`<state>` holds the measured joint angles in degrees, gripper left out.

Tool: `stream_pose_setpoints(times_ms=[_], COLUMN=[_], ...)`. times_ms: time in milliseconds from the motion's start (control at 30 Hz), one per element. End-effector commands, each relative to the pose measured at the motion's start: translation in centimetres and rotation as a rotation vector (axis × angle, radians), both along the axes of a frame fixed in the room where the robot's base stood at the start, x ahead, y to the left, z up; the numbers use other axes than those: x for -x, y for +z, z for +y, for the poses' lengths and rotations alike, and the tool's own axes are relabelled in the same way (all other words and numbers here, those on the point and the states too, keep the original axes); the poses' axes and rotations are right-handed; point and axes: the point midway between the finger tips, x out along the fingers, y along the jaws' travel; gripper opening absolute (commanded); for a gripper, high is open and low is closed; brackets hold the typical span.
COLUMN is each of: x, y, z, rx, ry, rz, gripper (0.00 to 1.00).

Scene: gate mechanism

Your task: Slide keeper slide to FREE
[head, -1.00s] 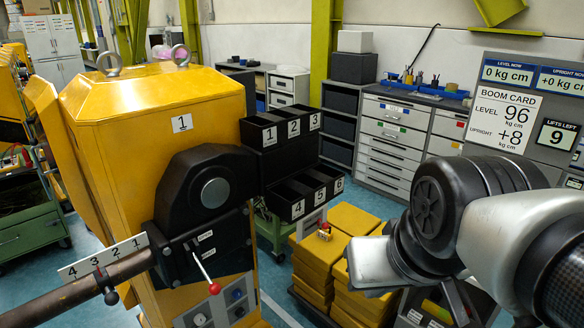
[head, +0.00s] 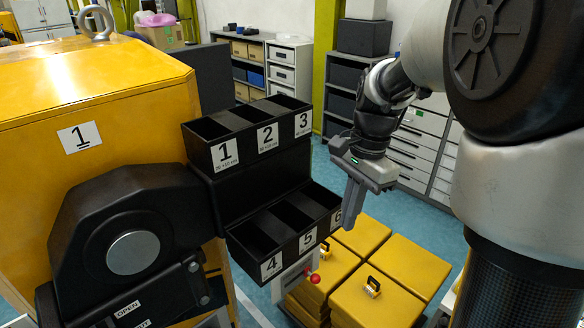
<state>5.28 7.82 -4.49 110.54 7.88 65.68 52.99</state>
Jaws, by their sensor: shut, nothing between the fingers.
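I cannot pick out a part marked keeper slide or a FREE label. A small red knob (head: 314,278) shows below the lower bins, beside a pale plate (head: 290,276) whose writing is too small to read. The black gate housing (head: 130,225) with its round hub is at the left; a label reading OPEN (head: 128,308) is near the bottom edge. The lever and the boom are out of view. My gripper (head: 350,228) is shut and empty, pointing down just right of bin 6, above and apart from the red knob.
The black bin rack (head: 205,168), numbered 1 to 6, stands between the housing and my gripper. Yellow blocks (head: 382,306), some with small handles, are stacked below. The yellow cabinet (head: 90,100) fills the left. Drawer units and shelves stand behind.

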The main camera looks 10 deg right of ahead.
Motion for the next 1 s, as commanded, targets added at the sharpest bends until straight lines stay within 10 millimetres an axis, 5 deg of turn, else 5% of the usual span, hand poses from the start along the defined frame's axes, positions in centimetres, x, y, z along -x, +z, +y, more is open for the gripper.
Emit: stream_pose_setpoints(times_ms=[167,600,1000], x=[-0.1,0.6,1.7], y=[-1.9,-10.6,-12.3], z=[0.1,1.4,4.3], rx=[-0.003,-0.002,-0.001], ry=[-0.022,-0.017,-0.016], rz=[0.014,0.013,0.01], gripper=[0.0,0.0,0.0])
